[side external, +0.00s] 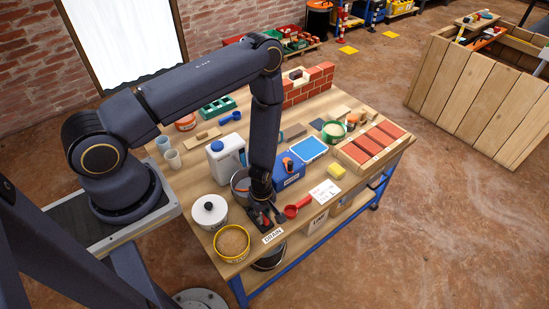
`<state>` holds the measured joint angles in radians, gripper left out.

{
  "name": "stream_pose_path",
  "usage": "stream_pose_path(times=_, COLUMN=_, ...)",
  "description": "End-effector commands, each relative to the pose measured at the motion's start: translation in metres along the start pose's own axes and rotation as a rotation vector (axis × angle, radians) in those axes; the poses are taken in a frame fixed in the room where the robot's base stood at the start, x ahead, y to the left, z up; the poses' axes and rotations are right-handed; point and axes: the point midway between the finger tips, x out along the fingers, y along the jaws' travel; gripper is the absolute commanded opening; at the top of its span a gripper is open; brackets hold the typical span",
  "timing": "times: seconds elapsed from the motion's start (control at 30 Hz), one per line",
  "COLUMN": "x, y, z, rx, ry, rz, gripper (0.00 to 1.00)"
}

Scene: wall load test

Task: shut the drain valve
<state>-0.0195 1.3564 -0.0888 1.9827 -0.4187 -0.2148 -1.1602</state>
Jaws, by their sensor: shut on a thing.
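My gripper (267,220) points down at the front edge of the wooden workbench (225,268), just behind a white label reading DRAIN (273,235). It is shut on the drain valve. The fingers hide most of the valve, and only small red parts show between and beside them. I cannot tell from this view how far the valve is turned. A dark bucket (262,264) is partly visible below the bench edge, under the label.
A small brick wall (308,87) stands at the back. A white card (326,192) lies to the right.

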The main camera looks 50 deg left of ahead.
Motion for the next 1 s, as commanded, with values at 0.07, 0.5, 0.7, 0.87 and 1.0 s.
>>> stream_pose_path(times=0.07, x=-0.0002, y=0.0, z=0.0, rx=0.0, ry=0.0, rz=0.0, gripper=0.0)
stream_pose_path(times=0.5, x=-0.0003, y=0.0, z=0.0, rx=0.088, ry=0.0, rz=0.0, gripper=0.0)
stream_pose_path(times=0.7, x=-0.0004, y=0.0001, z=-0.0001, rx=0.235, ry=0.0, rz=0.0, gripper=0.0)
stream_pose_path(times=0.87, x=-0.0004, y=0.0001, z=-0.0001, rx=0.385, ry=0.001, rz=0.0, gripper=0.0)
stream_pose_path(times=1.0, x=-0.0004, y=0.0001, z=0.0, rx=0.518, ry=0.0, rz=0.0, gripper=0.0)
